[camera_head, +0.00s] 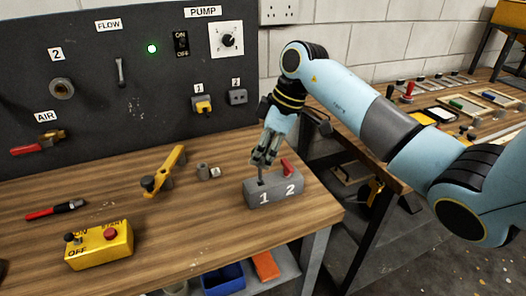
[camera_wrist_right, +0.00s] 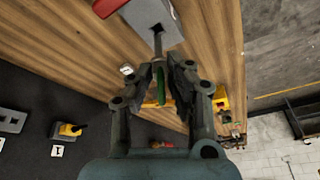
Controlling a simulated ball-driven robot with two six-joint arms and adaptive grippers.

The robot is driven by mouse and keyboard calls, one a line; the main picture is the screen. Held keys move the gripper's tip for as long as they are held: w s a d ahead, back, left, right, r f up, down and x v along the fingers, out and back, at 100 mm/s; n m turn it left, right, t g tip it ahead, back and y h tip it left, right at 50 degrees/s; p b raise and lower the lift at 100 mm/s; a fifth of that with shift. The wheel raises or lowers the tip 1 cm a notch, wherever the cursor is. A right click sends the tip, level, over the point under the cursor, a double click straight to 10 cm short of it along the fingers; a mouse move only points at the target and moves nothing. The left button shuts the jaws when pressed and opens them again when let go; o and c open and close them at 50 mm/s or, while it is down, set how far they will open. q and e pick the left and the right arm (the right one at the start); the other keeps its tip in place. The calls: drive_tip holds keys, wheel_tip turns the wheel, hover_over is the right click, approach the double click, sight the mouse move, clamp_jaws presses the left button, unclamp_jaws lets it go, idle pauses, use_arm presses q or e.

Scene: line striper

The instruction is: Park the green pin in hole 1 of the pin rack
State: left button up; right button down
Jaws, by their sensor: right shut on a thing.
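The pin rack (camera_head: 272,194) is a grey block marked 1 and 2 near the bench's right end; its end shows at the top of the right wrist view (camera_wrist_right: 166,22). A red pin (camera_head: 287,167) stands in hole 2. My right gripper (camera_head: 262,163) is above hole 1, shut on the green pin (camera_wrist_right: 161,84). The pin's grey shaft points down at the dark opening of hole 1. The shaft's tip appears at or just inside the opening; the depth is unclear. My left gripper is not in view.
Left of the rack are small grey cylinders (camera_head: 203,171), a yellow handle (camera_head: 164,170), a yellow switch box (camera_head: 99,245) and a red-handled tool (camera_head: 55,210). A dark panel (camera_head: 125,90) stands behind. The bench's front between switch box and rack is clear.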

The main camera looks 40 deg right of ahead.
drive_tip(key=shift+p, duration=0.3)
idle(0.6)
drive_tip(key=shift+f+b, duration=0.35)
drive_tip(key=shift+f, duration=0.5)
idle(0.9)
idle(0.5)
drive_tip(key=shift+p, duration=0.35)
drive_tip(key=shift+p, duration=0.35)
idle(0.4)
drive_tip(key=shift+f+b, duration=0.65)
drive_tip(key=shift+f, duration=1.2)
idle(0.6)
drive_tip(key=c, duration=1.2)
unclamp_jaws()
drive_tip(key=shift+o, duration=0.4)
